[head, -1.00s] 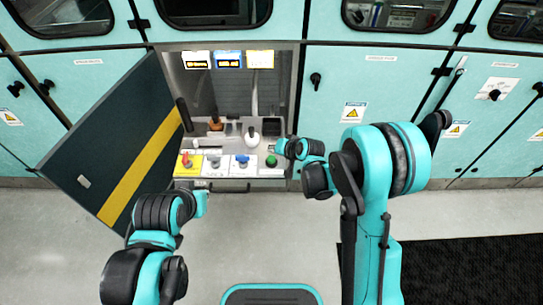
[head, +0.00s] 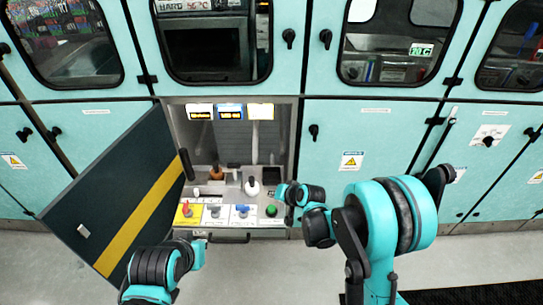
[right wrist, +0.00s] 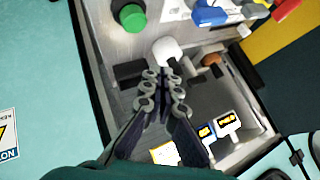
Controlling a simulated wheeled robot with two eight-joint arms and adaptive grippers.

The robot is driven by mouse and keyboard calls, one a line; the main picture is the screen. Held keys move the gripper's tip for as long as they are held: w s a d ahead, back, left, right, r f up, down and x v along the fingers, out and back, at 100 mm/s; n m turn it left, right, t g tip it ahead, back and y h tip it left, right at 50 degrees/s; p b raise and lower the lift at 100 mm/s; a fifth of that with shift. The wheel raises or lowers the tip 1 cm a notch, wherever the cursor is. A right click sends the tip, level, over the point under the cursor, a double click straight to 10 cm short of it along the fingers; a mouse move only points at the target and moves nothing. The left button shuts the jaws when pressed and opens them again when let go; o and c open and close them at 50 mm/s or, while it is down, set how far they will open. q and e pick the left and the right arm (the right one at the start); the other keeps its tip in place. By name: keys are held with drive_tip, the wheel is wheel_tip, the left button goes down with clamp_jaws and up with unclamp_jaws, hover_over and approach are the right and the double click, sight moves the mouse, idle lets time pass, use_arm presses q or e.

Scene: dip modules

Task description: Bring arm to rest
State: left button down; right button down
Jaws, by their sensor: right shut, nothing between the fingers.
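My right arm reaches in from the right in the head view, and its gripper (head: 281,191) is by the right edge of the open cabinet bay, above the green button (head: 271,210). In the right wrist view the fingers of this gripper (right wrist: 164,76) are together with nothing between them. The white rounded knob (right wrist: 167,51) lies just beyond the fingertips in that picture; I cannot tell the gap. My left arm (head: 160,270) is at the lower left, in front of the open door. The fingers of my left gripper are too small to make out.
The dark door (head: 115,200) with a yellow stripe stands open on the left. The control panel carries a red knob (head: 186,208), a blue knob (head: 242,209) and the green button. An orange-brown knob (head: 216,172) stands behind. Floor in front is clear.

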drive_tip(key=s+d+r+h, duration=0.2)
drive_tip(key=s+d+r, duration=0.7)
drive_tip(key=s+r, duration=0.3)
drive_tip(key=s+d+r+n+h, duration=0.1)
drive_tip(key=s+d, duration=0.3)
drive_tip(key=s, duration=0.4)
drive_tip(key=s+d+r+h, duration=0.1)
drive_tip(key=s+d+h, duration=0.1)
drive_tip(key=s+d, duration=0.2)
drive_tip(key=s, duration=0.3)
drive_tip(key=shift+s+d+r+n, duration=0.2)
drive_tip(key=shift+s+r+n, duration=0.15)
drive_tip(key=shift+r+n, duration=0.05)
